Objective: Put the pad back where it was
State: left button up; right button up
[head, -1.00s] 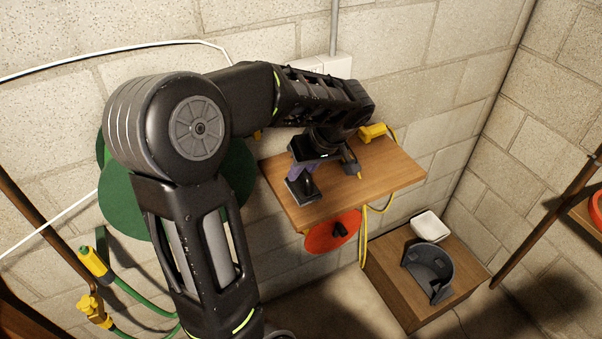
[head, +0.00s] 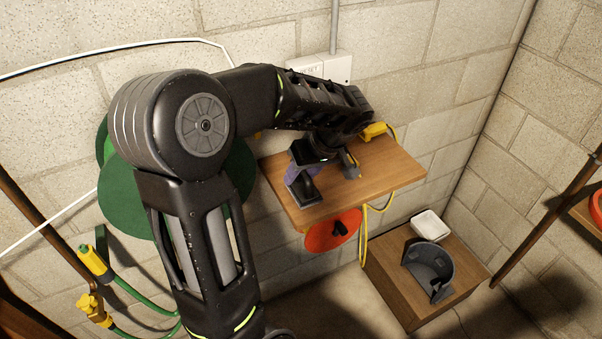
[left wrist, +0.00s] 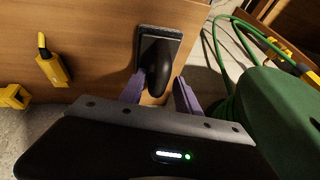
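The pad, a dark grey block with a rounded black handle, rests on the wooden shelf (head: 390,180) near its left end. In the left wrist view the pad (left wrist: 171,38) lies ahead of my left gripper (left wrist: 158,94). The purple fingers are apart, with the lower end of the black handle between them; I cannot tell if they touch it. In the head view my left gripper (head: 297,174) is low over the shelf's left end and partly hides the pad. My right gripper is not in view.
A yellow tool (head: 374,130) with a cord sits at the shelf's back. A red disc (head: 332,231) hangs below the shelf. A wooden box (head: 398,290) holds a grey curved part (head: 428,268) and a white tray (head: 431,225). A green hose reel (head: 128,198) is at left.

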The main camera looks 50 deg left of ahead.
aim_at(314, 192)
pick_arm(q)
jog(key=shift+r+p, duration=0.2)
jog(key=shift+p, duration=0.1)
jog(key=shift+w+d+r, duration=0.1)
jog(key=shift+d+r, duration=0.05)
jog(key=shift+r, duration=0.15)
jog(key=p+v, duration=0.1)
jog(key=v, duration=1)
jog(key=shift+p, duration=0.3)
jog(key=shift+d, duration=0.1)
